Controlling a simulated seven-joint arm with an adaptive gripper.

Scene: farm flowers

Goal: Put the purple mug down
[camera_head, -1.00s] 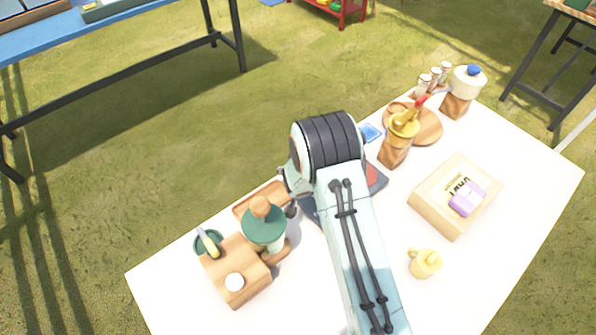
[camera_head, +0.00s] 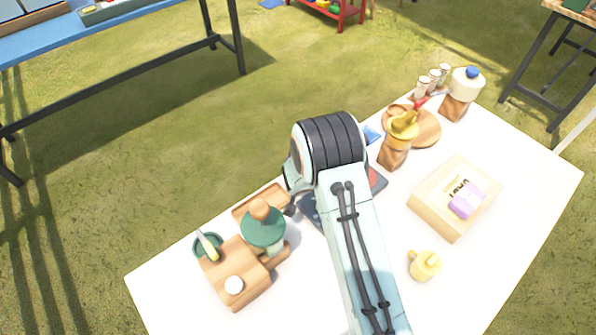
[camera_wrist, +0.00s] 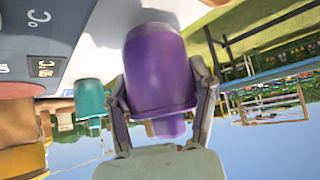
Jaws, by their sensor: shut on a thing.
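The purple mug (camera_wrist: 158,70) fills the middle of the wrist view. My gripper (camera_wrist: 160,85) is shut on it, with one finger on each side of its body. A narrower purple part, maybe the handle, sticks out toward the palm. The white tabletop (camera_wrist: 95,25) shows beyond the mug in the wrist view; I cannot tell whether the mug touches it. In the head view my arm hides the gripper and the mug. The white table (camera_head: 400,215) also shows in the head view.
A green-lidded jar (camera_head: 264,232) and wooden block (camera_head: 238,275) stand left of my arm. The front right tabletop is clear.

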